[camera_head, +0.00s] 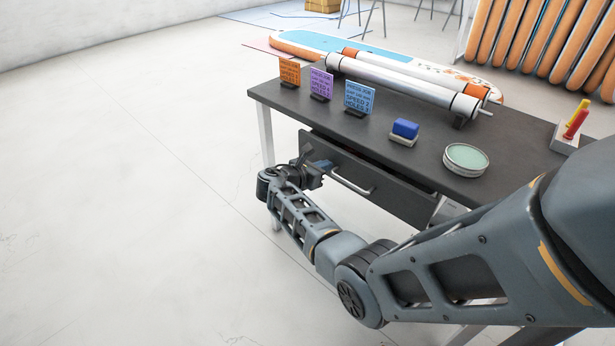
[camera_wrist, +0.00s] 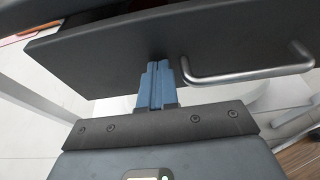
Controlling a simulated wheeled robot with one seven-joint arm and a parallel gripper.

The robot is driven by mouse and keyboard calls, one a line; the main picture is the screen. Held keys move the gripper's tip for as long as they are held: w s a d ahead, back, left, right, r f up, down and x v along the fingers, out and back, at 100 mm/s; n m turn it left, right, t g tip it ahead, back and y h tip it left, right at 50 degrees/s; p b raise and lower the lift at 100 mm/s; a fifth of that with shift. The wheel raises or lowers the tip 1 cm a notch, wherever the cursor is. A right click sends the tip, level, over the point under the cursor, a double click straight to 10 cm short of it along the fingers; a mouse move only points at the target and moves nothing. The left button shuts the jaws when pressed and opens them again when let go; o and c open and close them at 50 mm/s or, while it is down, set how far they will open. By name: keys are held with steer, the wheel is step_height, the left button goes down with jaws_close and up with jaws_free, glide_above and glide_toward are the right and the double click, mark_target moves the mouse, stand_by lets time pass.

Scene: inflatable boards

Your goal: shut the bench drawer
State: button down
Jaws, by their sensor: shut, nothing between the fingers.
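The bench drawer (camera_head: 385,190) is a dark front panel under the bench top, and it stands out a little from the bench. Its silver bar handle (camera_head: 352,186) is at the middle of the front. In the wrist view the drawer front (camera_wrist: 110,50) fills the upper part, with the handle (camera_wrist: 250,72) to the right. My gripper (camera_head: 326,166) is at the drawer front, left of the handle. In the wrist view my gripper (camera_wrist: 157,68) has its blue fingers together and empty, their tips at or very near the panel; contact is not certain.
The dark bench top (camera_head: 420,140) carries three small signs (camera_head: 321,84), a blue block (camera_head: 405,129), a round green-topped dish (camera_head: 466,158), a long roller (camera_head: 400,85) and a holder with red and yellow items (camera_head: 575,122). The pale floor (camera_head: 130,180) at left is clear.

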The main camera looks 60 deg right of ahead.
mark_target(333, 159)
steer(key=d, duration=0.1)
steer(key=s+d, duration=0.1)
steer(key=d, duration=0.1)
steer(key=shift+d, duration=0.3)
steer(key=shift+s+d, duration=0.1)
steer(key=shift+d, duration=0.05)
steer(key=shift+d+r, duration=0.1)
steer(key=shift+a, duration=0.25)
steer(key=f+p+v, duration=0.1)
steer(key=v, duration=1.3)
steer(key=shift+w+a+f+p, duration=0.2)
steer(key=shift+w+p, duration=0.05)
steer(key=shift+p, duration=0.1)
